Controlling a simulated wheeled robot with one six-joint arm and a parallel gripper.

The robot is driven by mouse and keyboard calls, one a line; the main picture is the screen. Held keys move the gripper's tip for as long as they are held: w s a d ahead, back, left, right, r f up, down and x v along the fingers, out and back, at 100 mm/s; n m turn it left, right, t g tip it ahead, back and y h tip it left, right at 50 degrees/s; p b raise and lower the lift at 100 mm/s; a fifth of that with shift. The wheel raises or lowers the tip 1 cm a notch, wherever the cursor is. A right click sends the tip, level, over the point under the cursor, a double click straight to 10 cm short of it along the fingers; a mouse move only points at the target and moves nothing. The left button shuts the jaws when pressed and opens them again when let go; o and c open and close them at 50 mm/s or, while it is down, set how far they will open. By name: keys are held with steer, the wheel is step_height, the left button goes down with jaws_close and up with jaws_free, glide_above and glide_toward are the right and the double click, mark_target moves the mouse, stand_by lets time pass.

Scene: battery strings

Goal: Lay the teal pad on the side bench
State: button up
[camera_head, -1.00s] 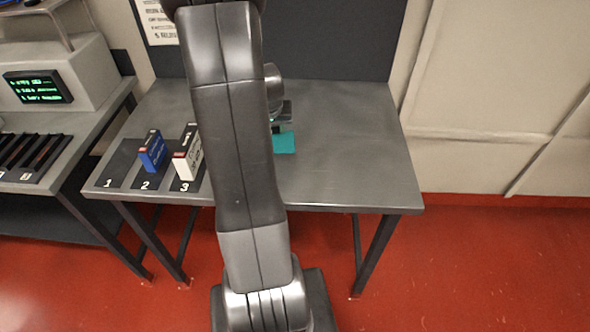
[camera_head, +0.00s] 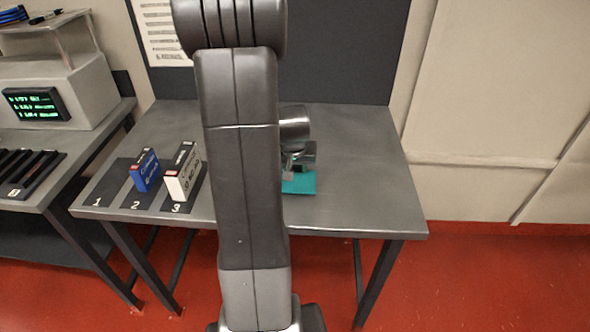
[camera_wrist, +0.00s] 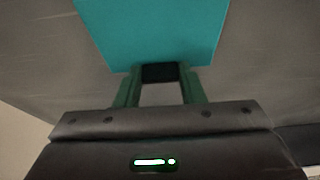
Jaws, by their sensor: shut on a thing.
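The teal pad (camera_head: 301,183) is a flat, thin sheet at the middle of the grey side bench (camera_head: 355,150), partly hidden behind my arm. It also fills the top middle of the wrist view (camera_wrist: 155,30). My gripper (camera_head: 291,172) is at the pad's near edge in the wrist view (camera_wrist: 160,72), with its fingers shut on it. The pad is low over the bench top or touching it; I cannot tell which.
A blue box (camera_head: 145,171) and a white box (camera_head: 183,174) stand on dark numbered strips at the bench's left. The bench's right part is clear. Another bench with a green-lit display (camera_head: 37,104) stands at the left. A dark panel rises behind.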

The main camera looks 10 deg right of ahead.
mark_target(294, 186)
steer(key=shift+f, duration=0.7)
steer(key=shift+f, duration=0.2)
steer(key=o, duration=1)
steer(key=shift+r, duration=0.1)
steer(key=shift+r, duration=0.45)
steer(key=v, duration=1.1)
steer(key=shift+s+a+r, duration=0.1)
steer(key=shift+s, duration=0.15)
